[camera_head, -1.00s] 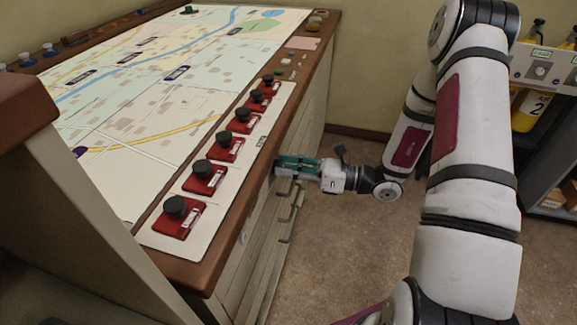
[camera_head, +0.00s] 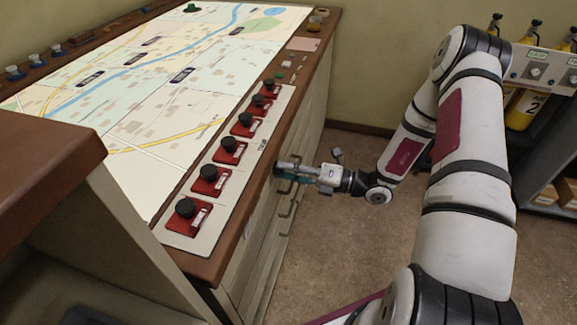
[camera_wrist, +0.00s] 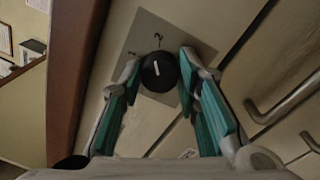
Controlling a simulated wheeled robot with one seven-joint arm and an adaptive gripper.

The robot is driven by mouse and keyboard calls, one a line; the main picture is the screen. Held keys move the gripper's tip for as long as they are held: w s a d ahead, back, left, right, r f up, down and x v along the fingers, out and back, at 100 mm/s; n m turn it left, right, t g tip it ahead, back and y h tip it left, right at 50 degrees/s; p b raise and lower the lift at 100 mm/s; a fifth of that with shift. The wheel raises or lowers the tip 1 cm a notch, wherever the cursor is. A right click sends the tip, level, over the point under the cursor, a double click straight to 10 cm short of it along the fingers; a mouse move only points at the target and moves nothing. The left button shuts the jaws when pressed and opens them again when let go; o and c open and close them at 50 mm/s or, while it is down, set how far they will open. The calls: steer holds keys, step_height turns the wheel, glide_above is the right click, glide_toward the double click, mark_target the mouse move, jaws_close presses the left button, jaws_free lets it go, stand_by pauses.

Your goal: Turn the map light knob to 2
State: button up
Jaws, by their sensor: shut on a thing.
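The map light knob (camera_wrist: 158,72) is a round black knob with a white pointer line, on a pale square plate (camera_wrist: 201,42) on the console's front face. In the wrist view the line runs nearly along the picture's vertical. Small dark marks show on the plate above and upper left of the knob; I cannot read them. My gripper (camera_wrist: 160,80) is shut on the knob, one teal-padded finger at each side.
The console top holds a lit map (camera_head: 150,95) and a pale strip (camera_head: 248,160) with several black knobs on red bases. Metal drawer handles (camera_wrist: 285,100) stick out beside the plate. Open floor (camera_head: 345,240) lies to the right, and a shelf with yellow bottles (camera_head: 522,108) stands beyond.

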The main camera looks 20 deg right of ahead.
steer(key=shift+m, duration=0.7)
steer(key=shift+f, duration=0.1)
steer(key=o, duration=1.2)
steer(key=shift+c, duration=0.2)
steer(key=v, duration=1.2)
